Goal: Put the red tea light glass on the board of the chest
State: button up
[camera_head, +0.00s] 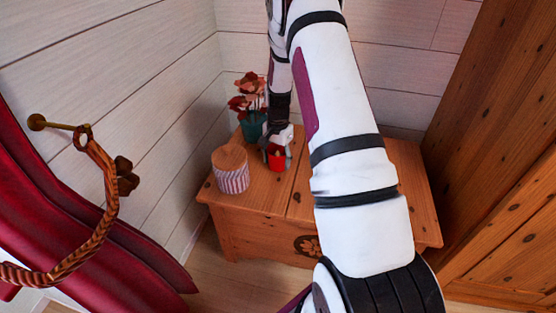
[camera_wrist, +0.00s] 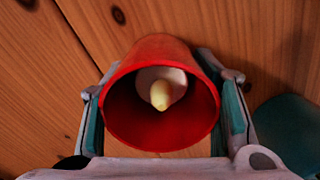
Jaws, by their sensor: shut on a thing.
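The red tea light glass (camera_head: 277,158) is over the wooden top of the chest (camera_head: 295,200). My gripper (camera_head: 276,143) is shut on it from above. In the wrist view the red glass (camera_wrist: 160,60) sits between the two fingers of my gripper (camera_wrist: 165,95), with a pale candle (camera_wrist: 160,92) inside it. Wood planks of the chest top (camera_wrist: 240,25) show behind the glass. I cannot tell whether the glass touches the board or hangs just above it.
A striped jar with a wooden lid (camera_head: 231,175) stands left of the glass. A teal pot (camera_head: 253,126) with red flowers (camera_head: 248,92) stands behind. A wooden wardrobe (camera_head: 495,150) is at the right, a red curtain (camera_head: 80,230) at the left. My arm hides the chest's right middle.

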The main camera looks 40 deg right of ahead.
jog(key=shift+f, duration=0.15)
jog(key=o, duration=1.3)
jog(key=shift+c, duration=0.2)
